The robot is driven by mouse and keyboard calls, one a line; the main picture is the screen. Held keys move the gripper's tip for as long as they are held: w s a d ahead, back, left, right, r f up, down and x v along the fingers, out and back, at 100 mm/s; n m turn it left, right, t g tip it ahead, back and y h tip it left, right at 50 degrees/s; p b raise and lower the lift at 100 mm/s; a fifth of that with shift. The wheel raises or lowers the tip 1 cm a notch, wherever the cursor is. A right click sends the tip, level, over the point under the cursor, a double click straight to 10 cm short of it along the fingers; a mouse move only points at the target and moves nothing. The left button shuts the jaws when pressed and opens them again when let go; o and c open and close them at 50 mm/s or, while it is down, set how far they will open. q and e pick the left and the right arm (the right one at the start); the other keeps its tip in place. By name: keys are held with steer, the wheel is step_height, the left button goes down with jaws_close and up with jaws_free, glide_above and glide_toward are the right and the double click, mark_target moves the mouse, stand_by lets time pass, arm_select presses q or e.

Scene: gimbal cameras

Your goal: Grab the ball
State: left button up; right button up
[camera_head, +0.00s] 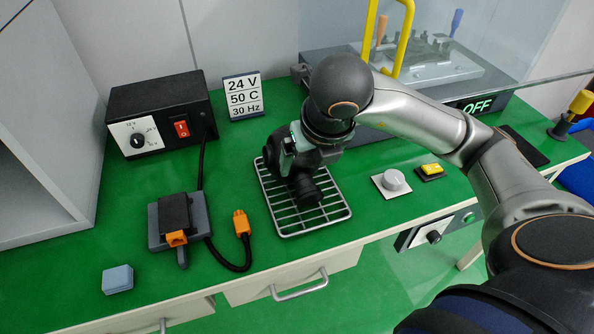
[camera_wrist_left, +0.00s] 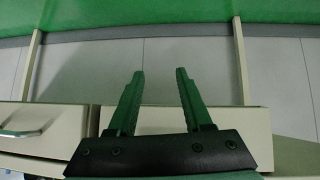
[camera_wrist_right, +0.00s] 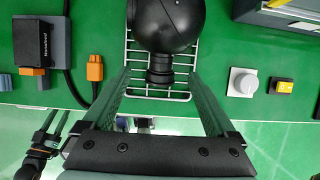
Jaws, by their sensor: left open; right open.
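The ball is a black sphere (camera_wrist_right: 168,18) with a ribbed dark neck (camera_wrist_right: 160,72), over a metal wire rack in the right wrist view. The top of the ball is cut off by that view's edge. In the head view only a dark part of the ball (camera_head: 271,152) shows behind my right wrist, with the neck in front of it. My right gripper (camera_wrist_right: 164,78) is open, its fingers either side of the neck in the picture; contact cannot be told. My right gripper (camera_head: 298,150) is largely hidden in the head view. My left gripper (camera_wrist_left: 158,75) is open and empty, facing drawers.
The wire rack (camera_head: 284,232) lies on the green bench (camera_head: 330,150). Left are a black power supply (camera_head: 165,118), a cable with an orange plug (camera_head: 241,223) and a blue-grey block (camera_head: 117,279). Right are a white knob (camera_head: 393,180) and a yellow button (camera_head: 430,170). A glass screen stands behind.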

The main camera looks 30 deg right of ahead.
mark_target(304, 176)
steer(key=x, duration=0.9)
steer(key=shift+d+f+b, duration=0.2)
steer(key=shift+f+b, duration=0.1)
steer(key=shift+b, duration=0.05)
jaws_close()
stand_by(0.3)
steer(key=shift+w+r, duration=0.1)
